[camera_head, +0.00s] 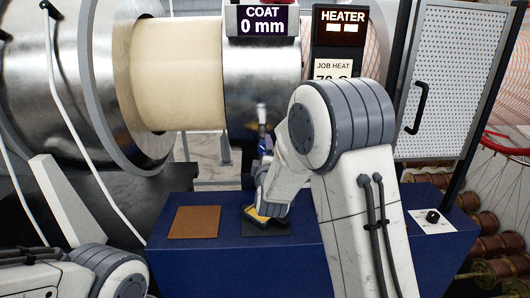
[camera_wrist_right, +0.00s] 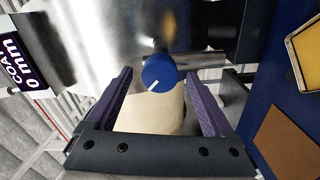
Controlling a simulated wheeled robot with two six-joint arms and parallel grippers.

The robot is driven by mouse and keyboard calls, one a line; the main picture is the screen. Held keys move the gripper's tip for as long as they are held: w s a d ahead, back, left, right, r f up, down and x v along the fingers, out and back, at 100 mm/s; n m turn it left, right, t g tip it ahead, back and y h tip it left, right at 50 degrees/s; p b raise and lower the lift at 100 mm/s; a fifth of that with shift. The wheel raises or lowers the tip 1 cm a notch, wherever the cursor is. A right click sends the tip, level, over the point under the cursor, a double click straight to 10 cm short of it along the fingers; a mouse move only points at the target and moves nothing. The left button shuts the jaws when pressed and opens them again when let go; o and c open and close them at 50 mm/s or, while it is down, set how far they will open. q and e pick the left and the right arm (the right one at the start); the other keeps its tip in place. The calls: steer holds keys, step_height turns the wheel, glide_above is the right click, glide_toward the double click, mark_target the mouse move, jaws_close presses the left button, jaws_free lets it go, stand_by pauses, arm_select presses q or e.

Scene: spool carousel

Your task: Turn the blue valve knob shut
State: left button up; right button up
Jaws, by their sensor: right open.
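The blue valve knob (camera_wrist_right: 158,72) has a white pointer line aimed to the lower left in the right wrist view. It sits on a stem in front of a shiny metal cylinder. In the head view the knob (camera_head: 263,147) is a small blue patch just above my right wrist. My right gripper (camera_wrist_right: 160,77) is open, with its purple fingers on either side of the knob and gaps showing on both sides. In the head view its fingers are mostly hidden by the arm. My left arm shows at the lower left, but its gripper is out of view.
A blue bench (camera_head: 185,258) carries a brown pad (camera_head: 194,222), a yellow-edged item (camera_head: 262,219) beneath my right wrist, and a black knob on a white plate (camera_head: 433,216). Behind stand a large metal spool (camera_head: 104,75), a COAT display (camera_head: 262,20) reading 0 mm and a HEATER panel (camera_head: 340,48).

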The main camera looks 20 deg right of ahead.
steer(key=b+v, duration=0.1)
steer(key=v, duration=0.8)
steer(key=shift+b, duration=0.4)
